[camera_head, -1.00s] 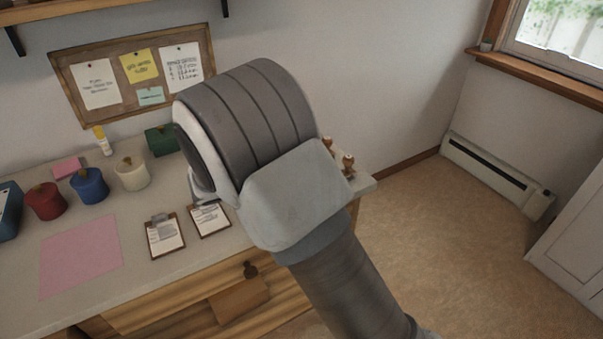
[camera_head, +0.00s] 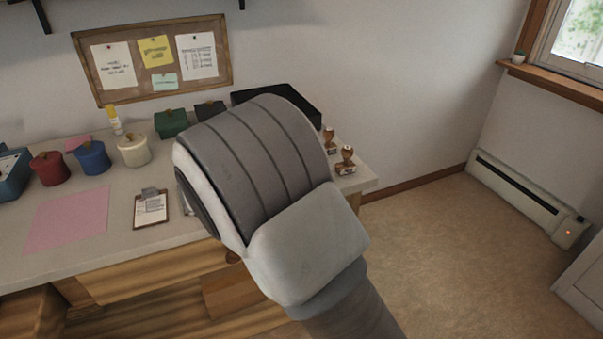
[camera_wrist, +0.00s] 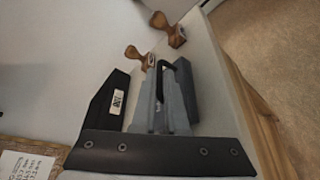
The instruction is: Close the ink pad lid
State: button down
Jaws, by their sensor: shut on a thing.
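In the wrist view, my gripper (camera_wrist: 166,72) reaches down over the countertop, with its two grey fingers close together. A dark edge shows between the fingertips, and they are shut on it. It seems to be part of the ink pad lid, though the fingers hide most of it. A black piece with a small white label (camera_wrist: 118,97) lies just left of the fingers. A dark grey slab (camera_wrist: 190,88), seemingly part of the ink pad, lies close against their right side. In the head view, my arm hides the gripper and the ink pad.
Two wooden-handled stamps stand beyond the fingers, one in the middle (camera_wrist: 140,58) and one to the right (camera_wrist: 168,30). A black tray (camera_head: 300,103) is at the counter's back. A clipboard (camera_head: 151,208) and pink sheet (camera_head: 68,220) lie left. The counter edge is on the right.

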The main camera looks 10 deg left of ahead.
jog(key=shift+s+f, duration=0.1)
jog(key=shift+f, duration=0.05)
dwell(0.5)
jog(key=c, duration=1.2)
grip_release()
jog(key=shift+c, duration=0.2)
jog(key=p+v, duration=0.4)
jog(key=v, duration=1.3)
jog(key=shift+s, duration=0.2)
